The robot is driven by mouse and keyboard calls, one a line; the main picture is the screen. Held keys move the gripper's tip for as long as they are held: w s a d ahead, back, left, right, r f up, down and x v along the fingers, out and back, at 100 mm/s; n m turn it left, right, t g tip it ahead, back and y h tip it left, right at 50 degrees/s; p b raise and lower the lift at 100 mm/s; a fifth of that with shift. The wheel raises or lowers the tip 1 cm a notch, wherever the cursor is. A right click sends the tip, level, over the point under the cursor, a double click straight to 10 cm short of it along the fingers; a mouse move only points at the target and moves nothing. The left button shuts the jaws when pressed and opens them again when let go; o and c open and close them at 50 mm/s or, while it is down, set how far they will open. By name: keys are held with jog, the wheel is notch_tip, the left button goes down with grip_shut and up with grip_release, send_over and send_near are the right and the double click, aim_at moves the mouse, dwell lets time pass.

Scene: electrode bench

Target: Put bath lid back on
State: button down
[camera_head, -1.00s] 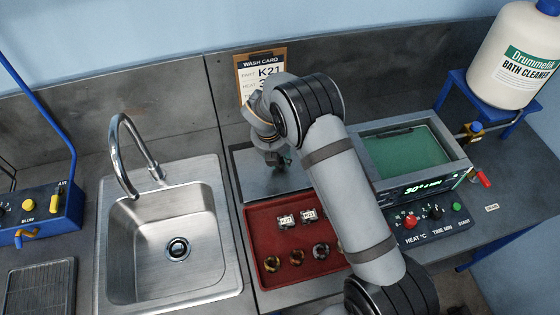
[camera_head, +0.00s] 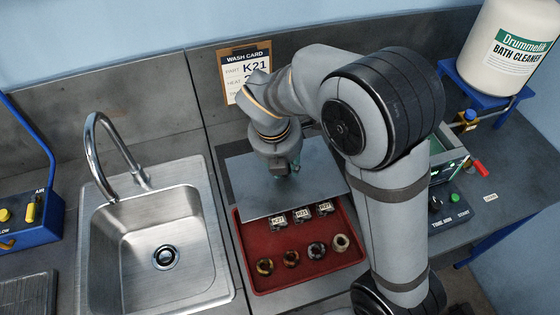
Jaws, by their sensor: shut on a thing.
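The bath lid (camera_head: 245,190) is a flat grey metal plate. My gripper (camera_head: 288,172) is shut on it near its middle, at a handle that my fingers mostly hide. The lid looks raised and overlaps the back edge of the red tray in the picture. The bath (camera_head: 452,150) is at the right, mostly hidden behind my arm; only its right part shows, with green liquid inside.
The red tray (camera_head: 300,280) holds several rings and small tagged parts in front of the lid. The sink (camera_head: 150,235) with its tap is at left. The cleaner bottle (camera_head: 513,50) stands on a blue stand (camera_head: 490,98) behind the bath. The wash card (camera_head: 243,72) leans at the back.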

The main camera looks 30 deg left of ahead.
jog(key=shift+w+p+v, duration=0.2)
jog(key=shift+p+v, duration=0.7)
jog(key=shift+p, duration=0.05)
jog(key=shift+w+p+v, duration=0.2)
jog(key=shift+p+v, duration=0.65)
jog(key=shift+p, duration=0.05)
jog(key=shift+r, duration=0.1)
